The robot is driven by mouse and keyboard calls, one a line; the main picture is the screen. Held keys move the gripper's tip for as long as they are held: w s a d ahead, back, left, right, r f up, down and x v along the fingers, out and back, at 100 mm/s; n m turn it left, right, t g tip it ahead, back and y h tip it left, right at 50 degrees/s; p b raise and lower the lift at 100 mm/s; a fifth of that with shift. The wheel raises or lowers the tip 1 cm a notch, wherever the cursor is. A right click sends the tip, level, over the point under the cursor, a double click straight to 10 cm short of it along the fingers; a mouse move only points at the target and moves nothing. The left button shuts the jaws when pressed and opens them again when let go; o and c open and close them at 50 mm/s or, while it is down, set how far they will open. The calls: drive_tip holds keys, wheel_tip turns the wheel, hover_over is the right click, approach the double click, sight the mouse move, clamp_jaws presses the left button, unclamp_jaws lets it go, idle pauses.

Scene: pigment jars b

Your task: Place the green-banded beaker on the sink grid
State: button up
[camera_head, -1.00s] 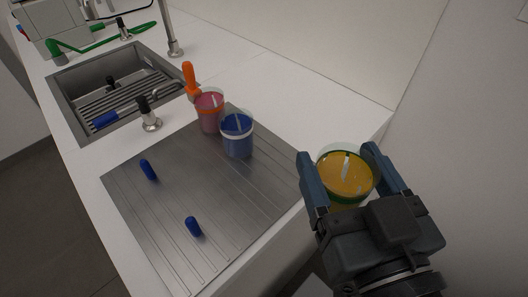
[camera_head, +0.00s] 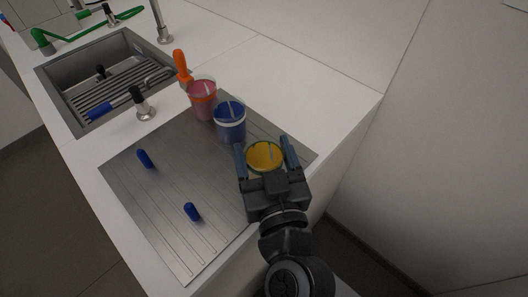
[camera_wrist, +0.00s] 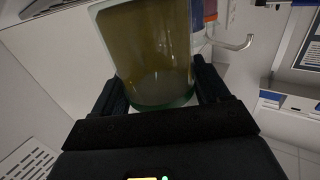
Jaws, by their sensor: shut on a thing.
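My gripper (camera_head: 265,152) is shut on the green-banded beaker (camera_head: 265,157), which holds yellow-orange contents. The jaws sit on either side of it, over the right part of the steel drainboard. In the wrist view the glass beaker (camera_wrist: 155,55) fills the space between the fingers, with a greenish rim at its near end. The sink grid (camera_head: 124,88) is a set of dark slats inside the sink at the upper left, well apart from my gripper. A blue-handled tool (camera_head: 100,111) lies at the sink's near side and covers part of the grid.
A blue beaker (camera_head: 230,124) with a white band stands just left of my gripper. A pink beaker (camera_head: 202,104) with an orange band and an orange-handled tool (camera_head: 181,66) stand beyond it.

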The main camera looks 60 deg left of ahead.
drive_tip(key=shift+f, duration=0.3)
drive_tip(key=o, duration=1.1)
drive_tip(key=shift+r, duration=0.1)
drive_tip(key=shift+r, duration=0.2)
drive_tip(key=b+v, duration=0.4)
drive_tip(key=v, duration=0.8)
drive_tip(key=shift+f, duration=0.1)
